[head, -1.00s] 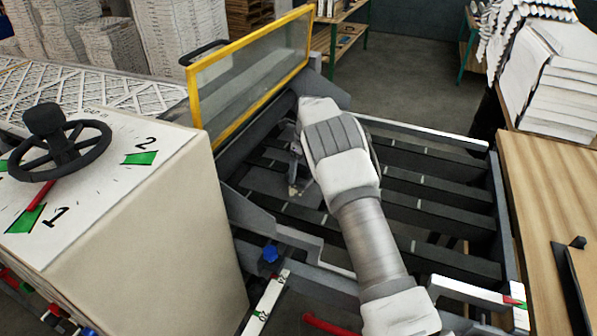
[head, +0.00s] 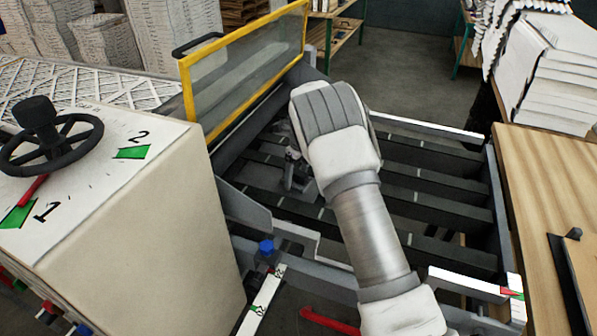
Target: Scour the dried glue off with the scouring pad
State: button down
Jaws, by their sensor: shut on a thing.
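My arm reaches from the bottom right into the slatted bed of the machine (head: 425,180). My gripper (head: 293,180) shows only in part, as a small dark grey shape low beside the wrist and just over the slats. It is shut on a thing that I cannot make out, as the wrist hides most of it. I cannot pick out the scouring pad or the dried glue in this view. I cannot tell whether the gripper's load touches a slat.
A yellow-framed clear guard (head: 245,75) stands behind and left of the gripper. A cream cabinet with a black handwheel (head: 50,140) is at left. A wooden table (head: 545,200) is at right, with stacked white filters (head: 555,75) behind. A blue knob (head: 266,247) is near the front.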

aim_at(287, 195)
jog(key=shift+s+a, duration=0.25)
jog(key=shift+s, duration=0.3)
jog(key=shift+s+a, duration=0.25)
jog(key=shift+s, duration=0.3)
jog(key=shift+s+a+f, duration=0.15)
jog(key=shift+s+a, duration=0.2)
jog(key=shift+s, duration=0.3)
jog(key=shift+s+a+f, duration=0.15)
jog(key=shift+s+a, duration=0.2)
jog(key=shift+s, duration=0.3)
jog(key=shift+w+d+r+p, duration=0.2)
jog(key=shift+w+d, duration=0.25)
jog(key=shift+w, duration=0.5)
jog(key=shift+w+d+r+p, duration=0.2)
jog(key=shift+w+d, duration=0.25)
jog(key=shift+w, duration=0.55)
jog(key=shift+w+d+r+p, duration=0.15)
jog(key=shift+w+d, duration=0.3)
jog(key=shift+w, duration=0.5)
jog(key=shift+w+d+f, duration=0.1)
jog(key=shift+w+d, duration=0.2)
jog(key=shift+w, duration=0.45)
jog(key=shift+w+d+f, duration=0.1)
jog(key=shift+w+d, duration=0.2)
jog(key=shift+w, duration=0.45)
jog(key=shift+r, duration=0.1)
notch_tip(287, 195, up, 6)
jog(key=p, duration=0.3)
